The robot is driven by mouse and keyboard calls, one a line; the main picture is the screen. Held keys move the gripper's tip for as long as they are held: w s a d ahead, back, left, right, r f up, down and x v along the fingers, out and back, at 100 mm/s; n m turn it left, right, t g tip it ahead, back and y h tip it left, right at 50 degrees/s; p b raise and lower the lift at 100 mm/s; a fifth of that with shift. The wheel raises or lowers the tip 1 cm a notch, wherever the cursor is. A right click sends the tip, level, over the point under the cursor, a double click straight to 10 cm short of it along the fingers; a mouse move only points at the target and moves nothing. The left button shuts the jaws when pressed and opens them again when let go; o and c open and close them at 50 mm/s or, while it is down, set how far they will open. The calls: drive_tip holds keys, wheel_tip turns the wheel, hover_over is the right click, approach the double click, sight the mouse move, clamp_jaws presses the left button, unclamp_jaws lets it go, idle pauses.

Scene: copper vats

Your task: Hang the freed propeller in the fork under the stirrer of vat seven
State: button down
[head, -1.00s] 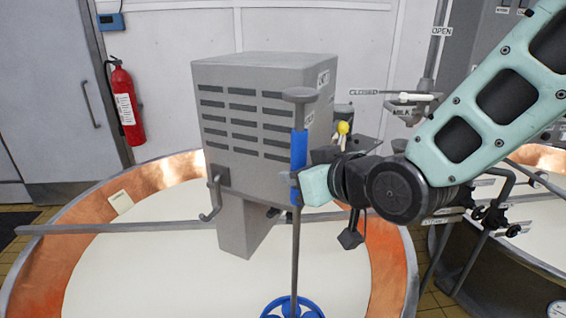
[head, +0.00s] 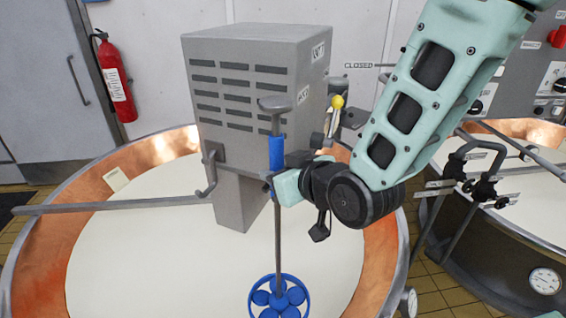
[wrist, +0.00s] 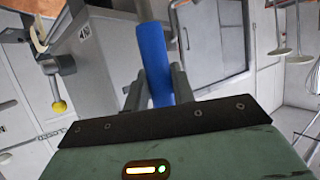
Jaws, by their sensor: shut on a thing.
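The propeller (head: 279,298) is a blue ringed wheel at the foot of a long grey rod with a blue sleeve (head: 276,150) and a flat grey knob on top. My gripper (head: 274,184) is shut on the sleeve, and the rod hangs near upright in front of the stirrer. In the wrist view the sleeve (wrist: 155,60) stands between both fingers. The stirrer (head: 238,80) is a slotted grey box on a beam over the vat (head: 383,245), with a grey column (head: 238,205) below it. I cannot make out the fork. The propeller appears over the pale liquid.
A grey hook (head: 209,175) sticks out at the box's left side. A yellow-knobbed lever (head: 337,102) stands at its right. The beam (head: 110,205) crosses the vat. Another vat (head: 500,245) with clamps and a gauge is at the right. A fire extinguisher (head: 116,80) hangs behind.

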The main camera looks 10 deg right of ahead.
drive_tip(key=shift+w+a+f+b, duration=1.15)
drive_tip(key=shift+f+b, duration=0.55)
drive_tip(key=shift+f, duration=2.5)
drive_tip(key=shift+w+a+f+b, duration=0.9)
drive_tip(key=shift+w+f+b, duration=0.7)
drive_tip(key=shift+f, duration=2.55)
drive_tip(key=shift+w+a+f+b, duration=1.05)
drive_tip(key=shift+f+b, duration=0.8)
drive_tip(key=shift+f, duration=2.35)
drive_tip(key=w+d+f+b, duration=0.6)
drive_tip(key=w+f+b, duration=0.2)
drive_tip(key=w+b, duration=0.2)
drive_tip(key=shift+w+d, duration=0.4)
drive_tip(key=shift+w, duration=0.05)
drive_tip(key=shift+s+a+r+b, duration=0.2)
drive_tip(key=shift+s+r+b, duration=0.05)
drive_tip(key=shift+s+b, duration=0.35)
